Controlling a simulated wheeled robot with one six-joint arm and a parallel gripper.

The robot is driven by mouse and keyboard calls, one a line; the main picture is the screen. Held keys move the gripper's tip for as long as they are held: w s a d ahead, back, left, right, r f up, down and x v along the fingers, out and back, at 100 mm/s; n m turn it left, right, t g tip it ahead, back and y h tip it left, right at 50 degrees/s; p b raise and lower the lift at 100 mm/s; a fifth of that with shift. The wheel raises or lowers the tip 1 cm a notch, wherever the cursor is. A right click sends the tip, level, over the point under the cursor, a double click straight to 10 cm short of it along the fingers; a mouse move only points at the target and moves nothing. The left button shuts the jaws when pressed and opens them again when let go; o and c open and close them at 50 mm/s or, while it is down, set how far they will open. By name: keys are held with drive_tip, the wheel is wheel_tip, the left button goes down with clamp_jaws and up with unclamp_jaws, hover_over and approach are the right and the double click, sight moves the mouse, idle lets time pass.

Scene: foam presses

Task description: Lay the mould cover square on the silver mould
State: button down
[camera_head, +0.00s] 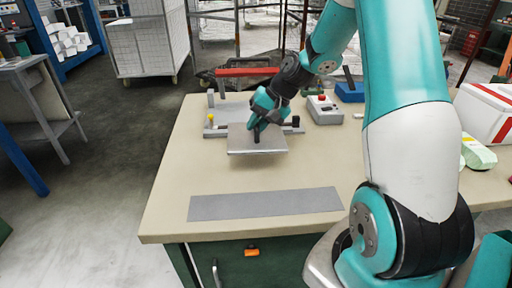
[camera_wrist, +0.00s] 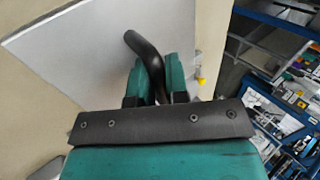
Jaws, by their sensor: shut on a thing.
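The mould cover (camera_head: 240,141) is a flat grey plate with a dark upright handle, over the back middle of the bench. My gripper (camera_head: 257,126) is shut on the handle from above. In the wrist view, the cover (camera_wrist: 75,45) fills the upper left, and its bent black handle (camera_wrist: 146,48) passes between the teal fingers of my gripper (camera_wrist: 160,85). The cover looks roughly level in the head view; I cannot tell whether it touches anything below. I cannot make out the silver mould; the cover and my gripper may hide it.
Behind the cover stands the press with a red bar (camera_head: 248,71) and a yellow knob (camera_head: 210,117). A control box (camera_head: 325,112) with a red button and a blue bin (camera_head: 350,93) stand to its right. A grey mat (camera_head: 265,205) lies in front. A white crate (camera_head: 487,110) is far right.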

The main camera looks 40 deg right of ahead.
wheel_tip(320, 180, down, 7)
drive_tip(key=shift+f, duration=0.2)
drive_tip(key=shift+f, duration=0.15)
drive_tip(key=c, duration=1.1)
unclamp_jaws()
